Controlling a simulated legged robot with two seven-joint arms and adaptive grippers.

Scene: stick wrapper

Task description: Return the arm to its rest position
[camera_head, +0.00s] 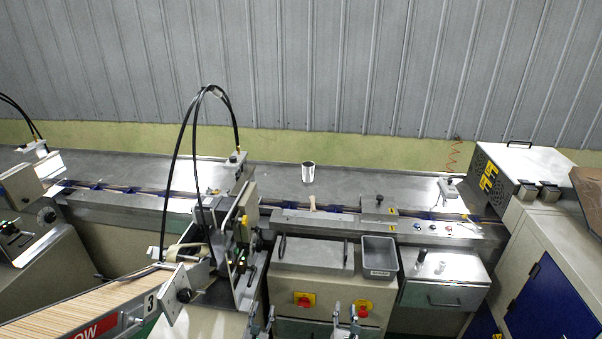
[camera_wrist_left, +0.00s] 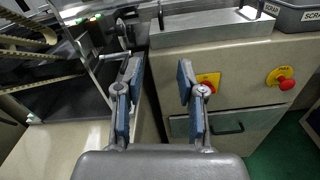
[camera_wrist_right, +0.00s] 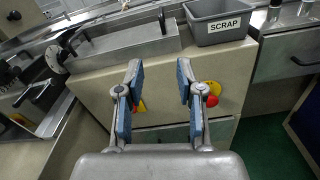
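My left gripper (camera_head: 262,322) is at the bottom of the head view, in front of the machine's lower cabinet. In the left wrist view my left gripper (camera_wrist_left: 159,82) has its two blue-padded fingers apart with nothing between them. My right gripper (camera_head: 345,318) is to its right in the head view, also low in front of the cabinet. In the right wrist view my right gripper (camera_wrist_right: 160,82) has its fingers apart and empty. Both grippers appear clear of the machine.
The stick wrapping machine's steel deck (camera_head: 380,185) runs across the scene. A grey SCRAP bin (camera_head: 380,256) hangs at its front; a metal cup (camera_head: 308,172) stands on the deck. Emergency buttons (camera_head: 304,299) are on the cabinet front. A stick feeder (camera_head: 90,305) is at lower left.

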